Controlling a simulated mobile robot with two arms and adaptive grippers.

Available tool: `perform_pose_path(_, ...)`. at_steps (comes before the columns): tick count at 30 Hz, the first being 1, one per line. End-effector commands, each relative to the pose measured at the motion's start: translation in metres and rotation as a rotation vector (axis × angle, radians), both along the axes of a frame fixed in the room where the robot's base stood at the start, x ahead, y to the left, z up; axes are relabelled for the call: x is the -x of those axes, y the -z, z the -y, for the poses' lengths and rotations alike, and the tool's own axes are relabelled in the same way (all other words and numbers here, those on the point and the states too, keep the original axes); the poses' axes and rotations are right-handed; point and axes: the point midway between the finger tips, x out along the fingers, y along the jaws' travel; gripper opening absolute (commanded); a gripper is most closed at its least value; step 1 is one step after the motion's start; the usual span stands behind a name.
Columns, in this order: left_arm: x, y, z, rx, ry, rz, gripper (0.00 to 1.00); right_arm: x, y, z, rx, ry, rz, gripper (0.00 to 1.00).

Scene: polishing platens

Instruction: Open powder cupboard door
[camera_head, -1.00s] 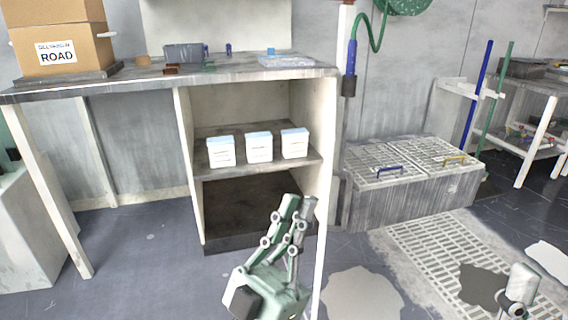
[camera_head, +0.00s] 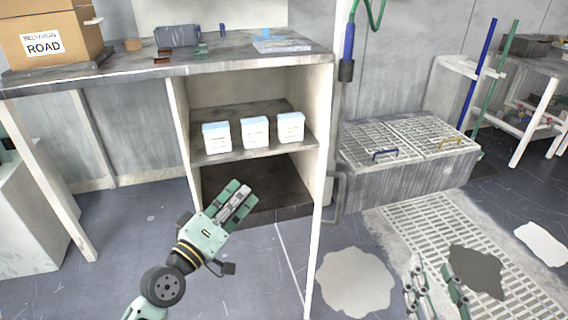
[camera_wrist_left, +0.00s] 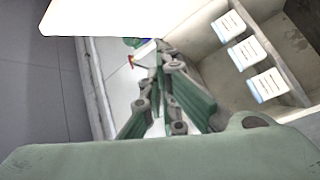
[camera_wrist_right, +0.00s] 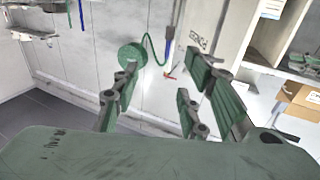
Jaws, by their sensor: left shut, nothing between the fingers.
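The powder cupboard (camera_head: 178,130) is under the bench, and its front is open. Several white tubs with pale blue lids, including one tub (camera_head: 254,132), stand on its shelf (camera_head: 270,148). The door (camera_head: 315,235) stands swung out at the cupboard's right side, seen almost edge-on. Its grey bar handle (camera_head: 340,198) shows on the right, outer face. My left gripper (camera_head: 240,192) is shut and empty, in front of the lower compartment and left of the door, apart from the handle. The tubs also show in the left wrist view (camera_wrist_left: 243,54). My right gripper (camera_head: 431,266) is open and empty, right of the door.
The bench top (camera_head: 110,75) carries a cardboard box (camera_head: 50,35) and a grey bin (camera_head: 177,34). Right of the door stands a low grated container (camera_head: 400,165) with blue and yellow handles. A floor grate (camera_head: 430,215) and a pale puddle (camera_head: 355,280) lie in front. The floor at left is clear.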

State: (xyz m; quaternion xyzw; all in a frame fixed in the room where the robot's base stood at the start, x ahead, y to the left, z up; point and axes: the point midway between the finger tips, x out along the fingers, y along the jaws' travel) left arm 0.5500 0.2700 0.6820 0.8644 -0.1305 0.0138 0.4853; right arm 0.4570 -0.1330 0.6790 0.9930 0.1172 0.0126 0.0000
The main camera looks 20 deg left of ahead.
Motion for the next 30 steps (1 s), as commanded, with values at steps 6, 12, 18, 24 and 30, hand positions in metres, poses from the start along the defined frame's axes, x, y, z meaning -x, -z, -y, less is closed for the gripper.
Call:
perform_pose_path(6, 0.005, -0.007, -0.014, 0.289, 0.285, -0.282, 0.00, 0.033, 0.083, 0.022, 0.120, 0.032, -0.488, 0.40)
perform_pose_path(12, 0.023, -0.026, -0.014, 0.427, 0.458, -0.369, 0.00, 0.069, 0.122, 0.037, 0.175, 0.048, -0.727, 0.40)
perform_pose_path(18, 0.020, -0.029, -0.007, 0.452, 0.494, -0.381, 0.00, 0.075, 0.130, 0.039, 0.182, 0.050, -0.763, 0.40)
perform_pose_path(24, -0.009, -0.030, 0.016, 0.451, 0.494, -0.378, 0.00, 0.069, 0.126, 0.037, 0.175, 0.048, -0.733, 0.40)
perform_pose_path(30, -0.043, -0.030, 0.044, 0.452, 0.493, -0.377, 0.00, 0.062, 0.120, 0.034, 0.167, 0.045, -0.693, 0.40)
